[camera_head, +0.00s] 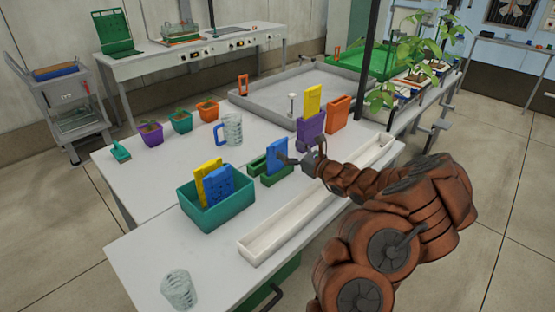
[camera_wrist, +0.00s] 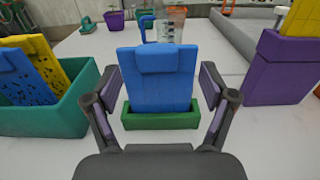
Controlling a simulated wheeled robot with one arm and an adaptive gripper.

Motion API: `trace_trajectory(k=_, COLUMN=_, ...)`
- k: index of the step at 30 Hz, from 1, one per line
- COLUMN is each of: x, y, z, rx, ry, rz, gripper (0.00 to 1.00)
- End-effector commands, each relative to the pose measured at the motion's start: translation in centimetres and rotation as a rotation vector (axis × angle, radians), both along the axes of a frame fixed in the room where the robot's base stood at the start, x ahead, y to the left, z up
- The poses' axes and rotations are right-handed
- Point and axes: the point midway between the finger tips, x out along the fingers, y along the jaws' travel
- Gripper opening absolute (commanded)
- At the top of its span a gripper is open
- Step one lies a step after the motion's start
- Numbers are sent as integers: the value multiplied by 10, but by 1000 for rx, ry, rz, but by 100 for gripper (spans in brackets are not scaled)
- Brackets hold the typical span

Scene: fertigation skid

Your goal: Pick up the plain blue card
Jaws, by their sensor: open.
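The plain blue card (camera_head: 276,153) stands upright in a small green holder (camera_head: 262,168). In the wrist view the plain blue card (camera_wrist: 158,92) faces me, with a raised block near its top, and its lower edge is hidden in the green holder (camera_wrist: 160,121). My gripper (camera_head: 298,160) is open at the right of the card. In the wrist view the open fingers of my gripper (camera_wrist: 159,82) frame the card on its left and right, with gaps showing on both sides. I cannot tell how far the fingertips reach past the card.
A teal bin (camera_head: 217,213) on the left holds a blue card with holes (camera_head: 219,187) and a yellow card (camera_head: 208,168). A purple holder (camera_head: 311,130) with a yellow card and an orange holder (camera_head: 338,114) stand behind. A white trough (camera_head: 295,222) lies in front. A blue-handled jug (camera_head: 231,130) stands beyond.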

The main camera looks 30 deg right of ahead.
Motion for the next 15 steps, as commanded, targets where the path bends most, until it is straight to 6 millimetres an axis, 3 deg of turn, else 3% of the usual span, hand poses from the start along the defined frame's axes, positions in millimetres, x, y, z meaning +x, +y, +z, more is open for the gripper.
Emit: trace_trajectory(k=15, x=47, y=15, z=-2, rx=-2, ry=0, rz=1, gripper=83)
